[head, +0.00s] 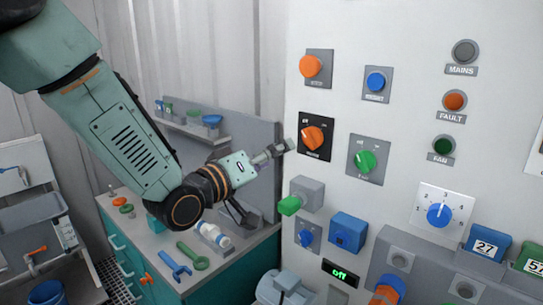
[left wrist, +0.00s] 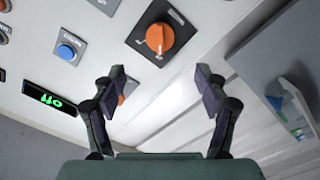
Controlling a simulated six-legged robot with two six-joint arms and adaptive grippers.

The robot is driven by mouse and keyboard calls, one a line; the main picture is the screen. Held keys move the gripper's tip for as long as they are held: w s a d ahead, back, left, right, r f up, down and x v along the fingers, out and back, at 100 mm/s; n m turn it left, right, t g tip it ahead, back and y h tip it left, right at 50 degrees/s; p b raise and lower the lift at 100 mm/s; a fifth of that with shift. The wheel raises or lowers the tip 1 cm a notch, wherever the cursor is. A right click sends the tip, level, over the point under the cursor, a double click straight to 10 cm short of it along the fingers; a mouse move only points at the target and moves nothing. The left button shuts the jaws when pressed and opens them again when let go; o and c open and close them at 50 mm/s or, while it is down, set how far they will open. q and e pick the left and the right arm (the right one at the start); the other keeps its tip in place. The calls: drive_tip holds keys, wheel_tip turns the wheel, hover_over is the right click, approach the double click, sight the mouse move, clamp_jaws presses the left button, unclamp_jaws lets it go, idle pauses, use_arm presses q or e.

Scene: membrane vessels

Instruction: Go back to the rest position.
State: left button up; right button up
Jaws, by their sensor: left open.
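My left gripper (head: 275,152) is at the end of the teal arm from the left, in front of the left edge of the white control panel (head: 400,25). In the left wrist view its two dark fingers (left wrist: 159,80) are spread apart with nothing held between them. An orange rotary knob on a black plate (head: 313,138) is just right of and above the gripper in the head view. An orange knob on a black plate (left wrist: 160,38) also shows beyond the fingertips in the left wrist view. My right gripper is not in view.
The panel carries a green knob (head: 365,160), a jutting green handle (head: 290,205), a blue dial (head: 438,214) and a lit display (head: 340,273). A teal workbench (head: 235,270) with a blue wrench (head: 174,264) and a green wrench (head: 193,256) stands below the arm.

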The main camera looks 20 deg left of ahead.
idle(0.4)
use_arm(q)
drive_tip(key=s+a+f+m+g+y+b, duration=0.1)
drive_tip(key=s+f+g+y+b, duration=0.2)
drive_tip(key=f, duration=0.9)
drive_tip(key=s+a+f+m+g+y+b, duration=0.1)
drive_tip(key=s+f+g+b, duration=0.3)
drive_tip(key=f, duration=0.8)
drive_tip(key=s+a+f+m+g+y+b, duration=0.1)
drive_tip(key=s+f+b, duration=0.35)
drive_tip(key=f, duration=0.75)
drive_tip(key=s+f+g+y+b, duration=0.1)
drive_tip(key=s+f+g+b, duration=0.7)
drive_tip(key=s+f, duration=2)
drive_tip(key=a+f+b, duration=0.1)
drive_tip(key=f+b, duration=0.1)
drive_tip(key=b, duration=0.1)
drive_tip(key=shift+g+y+b, duration=0.3)
drive_tip(key=shift+y+b, duration=0.1)
drive_tip(key=shift+r, duration=0.1)
